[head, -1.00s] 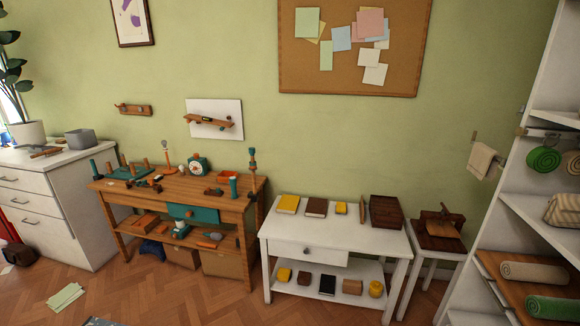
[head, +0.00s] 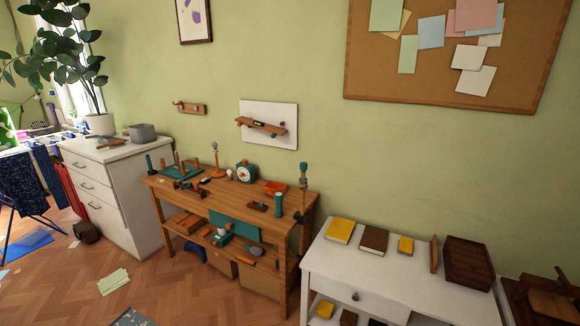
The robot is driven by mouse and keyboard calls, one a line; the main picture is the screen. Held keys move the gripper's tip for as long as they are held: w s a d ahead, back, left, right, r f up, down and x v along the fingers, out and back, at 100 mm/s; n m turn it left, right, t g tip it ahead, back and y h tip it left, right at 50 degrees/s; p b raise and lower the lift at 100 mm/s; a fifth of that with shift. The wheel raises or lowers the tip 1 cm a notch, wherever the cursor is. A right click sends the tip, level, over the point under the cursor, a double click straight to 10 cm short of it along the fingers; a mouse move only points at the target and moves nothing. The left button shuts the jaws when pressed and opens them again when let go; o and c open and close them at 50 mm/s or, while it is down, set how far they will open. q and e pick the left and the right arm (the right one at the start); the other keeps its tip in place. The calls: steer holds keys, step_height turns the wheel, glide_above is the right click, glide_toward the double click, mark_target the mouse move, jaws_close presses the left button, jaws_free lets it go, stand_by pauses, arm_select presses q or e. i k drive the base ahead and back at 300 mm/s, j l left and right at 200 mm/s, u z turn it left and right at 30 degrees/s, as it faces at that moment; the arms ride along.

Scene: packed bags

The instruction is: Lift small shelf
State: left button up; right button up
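A small wooden shelf (head: 268,129) hangs on a white board (head: 281,111) on the green wall, above the wooden workbench. It slopes down a little toward the right. A small dark and yellow item (head: 259,124), perhaps a level, lies on or against it. Small knobs or screws show near its ends; they are too small to make out. Neither of my grippers is in view.
The workbench (head: 228,192) below holds tools, a teal clock (head: 246,172) and clamps. A white table (head: 375,268) with books stands to its right, a white drawer cabinet (head: 116,203) to its left. Papers (head: 113,281) lie on the otherwise fairly open floor at left.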

mark_target(259, 124)
steer(key=i+u, duration=0.85)
steer(key=i+j+u, duration=0.1)
steer(key=i+u, duration=0.55)
steer(key=u, duration=0.25)
steer(key=i+u, duration=0.7)
steer(key=i, duration=0.25)
steer(key=i+j+z, duration=0.3)
steer(key=j+z, duration=0.1)
steer(key=z, duration=0.3)
steer(key=i+j+z, duration=0.1)
steer(key=z, duration=0.35)
steer(key=j+z, duration=0.15)
steer(key=z, duration=0.25)
steer(key=j+z, duration=0.15)
steer(key=z, duration=0.25)
steer(key=k+j+z, duration=0.1)
steer(key=j+z, duration=0.15)
steer(key=z, duration=0.15)
steer(key=k+j+z, duration=0.2)
steer(key=z, duration=0.15)
